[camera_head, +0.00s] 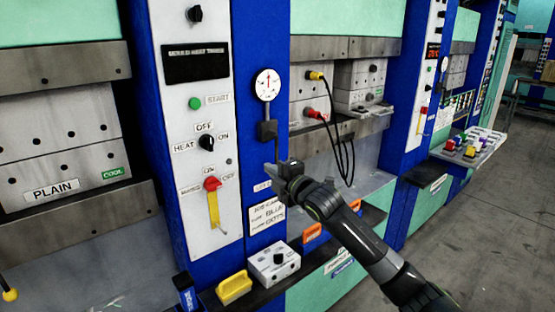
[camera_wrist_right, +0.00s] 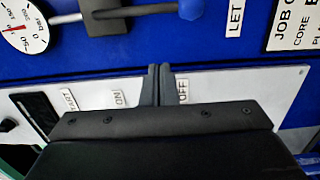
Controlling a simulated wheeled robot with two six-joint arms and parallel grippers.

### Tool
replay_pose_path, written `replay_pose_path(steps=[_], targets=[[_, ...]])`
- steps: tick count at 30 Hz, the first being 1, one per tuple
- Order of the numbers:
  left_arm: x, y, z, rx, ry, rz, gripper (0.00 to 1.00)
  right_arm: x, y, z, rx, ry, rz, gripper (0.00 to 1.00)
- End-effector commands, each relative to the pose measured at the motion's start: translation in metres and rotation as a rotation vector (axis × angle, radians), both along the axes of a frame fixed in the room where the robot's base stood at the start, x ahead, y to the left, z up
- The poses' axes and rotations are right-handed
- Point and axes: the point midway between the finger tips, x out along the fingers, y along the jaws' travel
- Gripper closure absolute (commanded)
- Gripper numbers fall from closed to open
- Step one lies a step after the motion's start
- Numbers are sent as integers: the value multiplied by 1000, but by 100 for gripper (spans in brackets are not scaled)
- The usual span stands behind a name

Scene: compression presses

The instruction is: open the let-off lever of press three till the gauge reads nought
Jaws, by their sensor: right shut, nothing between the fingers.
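The round white gauge (camera_head: 267,84) is on the blue column, its red needle pointing roughly up. It also shows at the left in the wrist view (camera_wrist_right: 22,25); the exact reading is too small to tell. Below it is a black valve block (camera_head: 267,131), with a grey lever running down from it. In the wrist view the lever (camera_wrist_right: 150,9) ends in a blue knob (camera_wrist_right: 188,8) beside the "LET" label (camera_wrist_right: 235,16). My right gripper (camera_head: 268,171) is shut and empty near the lever's lower end. In the wrist view its fingertips (camera_wrist_right: 160,68) are apart from the knob. My left gripper is not in view.
Left of the column is a white panel with a heat switch (camera_head: 207,142) and a red-and-yellow handle (camera_head: 212,205). A job card (camera_head: 266,214) is below. A grey box (camera_head: 273,263) and a yellow block (camera_head: 234,287) stand on the ledge. Cables (camera_head: 340,140) hang at right.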

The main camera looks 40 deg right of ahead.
Motion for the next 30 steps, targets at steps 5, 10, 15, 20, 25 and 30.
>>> replay_pose_path(steps=[5,10,15,20,25,30], targets=[[0,0,13,0,0,0,64,24,-7,3,-1,4,-3,100],[2,1,20,1,-2,-1,64,28,-28,1,-1,4,-2,100],[2,1,23,1,-2,-1,64,31,-37,0,-1,2,-1,100],[2,1,22,1,-2,-1,64,31,-39,0,-1,0,-1,100],[2,1,22,1,-3,-1,64,31,-38,0,-1,0,-1,100],[2,1,22,1,-3,-1,64,31,-36,-1,-20,-2,0,100]])
